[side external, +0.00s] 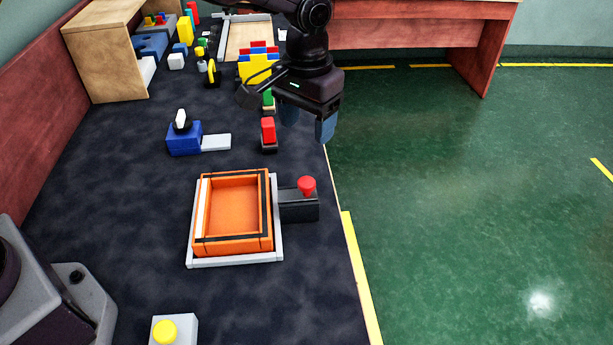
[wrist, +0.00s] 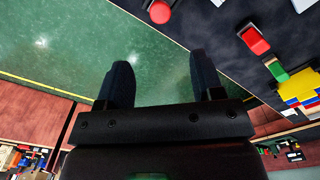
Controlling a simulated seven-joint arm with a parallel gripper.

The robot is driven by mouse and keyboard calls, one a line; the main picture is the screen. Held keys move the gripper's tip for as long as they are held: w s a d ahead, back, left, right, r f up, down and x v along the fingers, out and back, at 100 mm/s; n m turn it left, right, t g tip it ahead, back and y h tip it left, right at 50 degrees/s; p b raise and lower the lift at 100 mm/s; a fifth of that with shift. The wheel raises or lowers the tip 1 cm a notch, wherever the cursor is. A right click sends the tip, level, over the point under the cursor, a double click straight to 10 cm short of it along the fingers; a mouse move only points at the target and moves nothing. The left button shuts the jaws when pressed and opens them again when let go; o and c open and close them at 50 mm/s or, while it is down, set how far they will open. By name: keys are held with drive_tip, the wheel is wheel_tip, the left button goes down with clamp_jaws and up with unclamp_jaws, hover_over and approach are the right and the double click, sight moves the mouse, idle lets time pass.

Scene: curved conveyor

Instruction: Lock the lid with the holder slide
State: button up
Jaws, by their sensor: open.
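An orange box (side external: 232,247) sits in a light grey holder frame (side external: 235,263) on the dark table. Its recessed orange inside shows, with black edging and a white strip on its left side. I cannot make out a separate lid. The holder slide, a dark grey block (side external: 299,209) with a red knob (side external: 307,185), is at the frame's right side. The red knob also shows at the top of the wrist view (wrist: 160,11). My gripper (side external: 308,122) is open and empty, behind the slide and above the table's right edge. Its two blue fingers show in the wrist view (wrist: 162,80).
A red block on a dark base (side external: 268,132) stands behind the holder. A blue block with a white lever (side external: 184,137) is to its left. A yellow button (side external: 165,332) is in front. Coloured blocks (side external: 256,66) stand farther back. Green floor (side external: 450,200) lies right of the table.

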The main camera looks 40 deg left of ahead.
sight(307, 181)
wheel_tip(307, 181, down, 13)
drive_tip(key=shift+r, duration=0.15)
idle(0.4)
